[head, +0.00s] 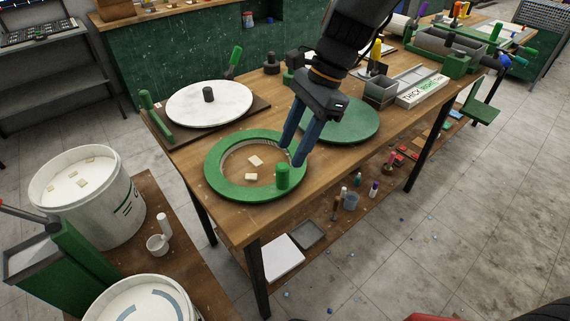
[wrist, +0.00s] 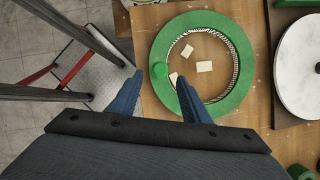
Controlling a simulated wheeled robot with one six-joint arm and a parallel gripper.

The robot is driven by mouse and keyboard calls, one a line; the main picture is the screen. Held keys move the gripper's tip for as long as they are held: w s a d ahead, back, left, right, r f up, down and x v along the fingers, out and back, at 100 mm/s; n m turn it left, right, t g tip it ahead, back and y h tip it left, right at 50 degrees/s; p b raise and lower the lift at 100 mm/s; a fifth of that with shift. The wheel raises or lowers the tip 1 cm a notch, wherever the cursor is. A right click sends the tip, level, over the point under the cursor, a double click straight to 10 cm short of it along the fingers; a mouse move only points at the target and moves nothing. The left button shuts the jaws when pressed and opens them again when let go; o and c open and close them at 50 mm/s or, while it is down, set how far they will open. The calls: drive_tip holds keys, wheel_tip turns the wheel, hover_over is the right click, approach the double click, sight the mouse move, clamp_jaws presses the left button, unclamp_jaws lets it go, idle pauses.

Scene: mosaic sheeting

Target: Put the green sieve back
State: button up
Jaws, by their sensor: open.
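The green sieve (head: 214,172) looks like a wide green ring lying flat on the wooden table, with an upright green knob (head: 282,177) on its rim. Several pale tiles (head: 255,161) show inside the ring. In the wrist view the sieve (wrist: 238,85) lies ahead of the fingers, its knob (wrist: 189,94) beside the right fingertip. My gripper (head: 292,156) has two blue fingers, open with nothing between them, above the rim close to the knob. The wrist view also shows it (wrist: 174,77). Contact with the knob cannot be told.
A green disc (head: 345,122) lies behind my gripper. A white round plate (head: 190,106) on a brown board with green handles stands at the back left. White buckets (head: 62,205) stand at the lower left.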

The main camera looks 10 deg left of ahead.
drive_tip(key=s+d+f+n+t+h, duration=0.2)
drive_tip(key=d+n, duration=0.3)
drive_tip(key=d, duration=0.9)
drive_tip(key=s+d+f+n+t+h, duration=0.1)
drive_tip(key=d+n, duration=0.4)
drive_tip(key=d, duration=0.8)
wheel_tip(320, 180, down, 2)
drive_tip(key=shift+s+d+n+t+h, duration=0.4)
drive_tip(key=shift+s+t, duration=0.2)
drive_tip(key=shift+s, duration=0.1)
